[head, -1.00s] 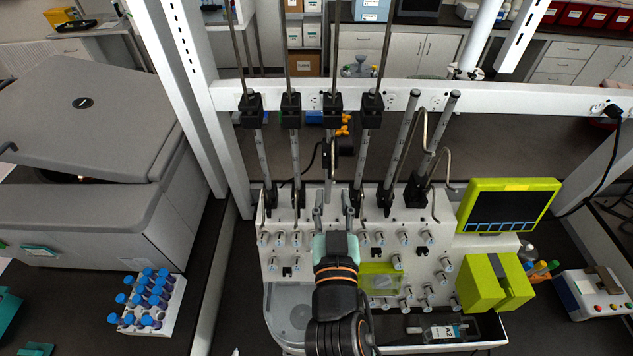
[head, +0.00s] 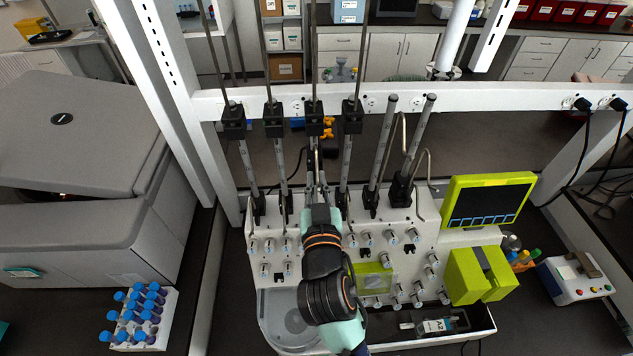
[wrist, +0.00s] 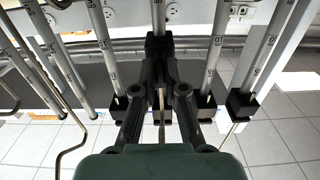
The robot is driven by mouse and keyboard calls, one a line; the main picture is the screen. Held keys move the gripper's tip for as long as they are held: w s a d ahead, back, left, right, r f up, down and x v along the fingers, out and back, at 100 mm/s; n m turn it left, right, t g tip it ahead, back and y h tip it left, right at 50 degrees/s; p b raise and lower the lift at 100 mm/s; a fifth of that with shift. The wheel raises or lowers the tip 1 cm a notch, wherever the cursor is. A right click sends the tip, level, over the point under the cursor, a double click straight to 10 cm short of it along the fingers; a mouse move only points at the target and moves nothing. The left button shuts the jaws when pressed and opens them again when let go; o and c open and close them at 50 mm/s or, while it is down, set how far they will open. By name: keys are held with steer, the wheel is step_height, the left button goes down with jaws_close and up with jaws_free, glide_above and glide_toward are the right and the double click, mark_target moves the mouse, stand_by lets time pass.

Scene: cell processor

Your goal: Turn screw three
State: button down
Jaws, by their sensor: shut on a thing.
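My gripper (head: 317,172) reaches from the front to the third upright rod from the left. In the wrist view my gripper (wrist: 158,70) has its two dark fingers converging on a black part (wrist: 158,47) of that rod, and it is shut on it. This part appears to be screw three; its outline merges with the black fingers, so its exact shape and turn cannot be told. In the head view the fingers and wrist hide it. The third rod's upper black clamp (head: 314,118) sits above my gripper, at the white crossbar.
Neighbouring rods with black clamps (head: 273,118) and (head: 352,116) stand close on either side. Below is the white machine with several knobs (head: 367,238) and a green-framed screen (head: 489,204). A rack of blue-capped tubes (head: 150,330) stands at the lower left.

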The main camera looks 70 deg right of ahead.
steer(key=shift+r, duration=0.1)
steer(key=n+p, duration=0.5)
steer(key=n, duration=0.4)
steer(key=shift+w+a+n+p, duration=0.1)
steer(key=shift+n+p, duration=0.75)
steer(key=shift+n, duration=0.75)
steer(key=c, duration=1.2)
jaws_free()
steer(key=shift+c, duration=0.2)
steer(key=shift+a, duration=0.1)
